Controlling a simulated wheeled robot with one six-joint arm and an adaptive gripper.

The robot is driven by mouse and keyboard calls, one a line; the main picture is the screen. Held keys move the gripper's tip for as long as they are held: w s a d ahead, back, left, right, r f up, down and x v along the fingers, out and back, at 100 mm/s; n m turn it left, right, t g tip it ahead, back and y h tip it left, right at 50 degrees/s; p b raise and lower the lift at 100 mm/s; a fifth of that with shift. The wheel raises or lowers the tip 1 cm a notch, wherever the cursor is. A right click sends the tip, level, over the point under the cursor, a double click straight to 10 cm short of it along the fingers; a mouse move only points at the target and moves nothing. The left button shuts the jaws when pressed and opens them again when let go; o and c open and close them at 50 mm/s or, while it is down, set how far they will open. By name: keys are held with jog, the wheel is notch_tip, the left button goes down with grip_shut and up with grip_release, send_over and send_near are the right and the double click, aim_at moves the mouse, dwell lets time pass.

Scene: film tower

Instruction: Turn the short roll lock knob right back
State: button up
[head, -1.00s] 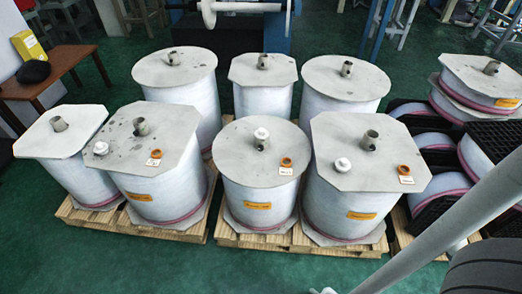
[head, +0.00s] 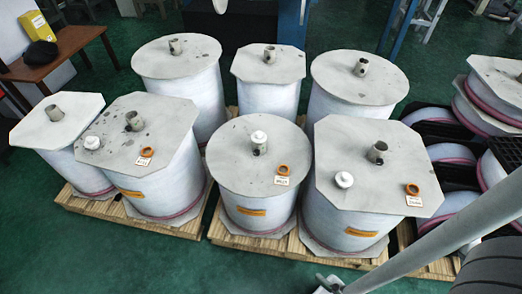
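I cannot make out a lock knob on a roll shaft in this view. Small white knob-like pieces sit on the grey end plates: one on the front middle roll (head: 258,137), one on the front right roll (head: 344,180) and one on the front left roll (head: 92,142). Which of these, if any, the task means, I cannot tell. My arm shows as a pale tube at the lower right.
Several large wrapped film rolls stand upright on wooden pallets (head: 135,217). Orange rings (head: 413,189) lie on the front plates. Black crates (head: 494,170) with rolls stand at the right. A brown table (head: 52,62) is at the upper left. Green floor (head: 60,240) is free at the lower left.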

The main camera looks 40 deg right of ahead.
jog(key=n+g+h, duration=0.6)
jog(key=n+h, duration=0.5)
jog(key=n, duration=1.6)
send_near(256, 154)
jog(key=x, duration=0.8)
jog(key=shift+w+d, duration=0.2)
jog(key=shift+d, duration=0.15)
grip_shut()
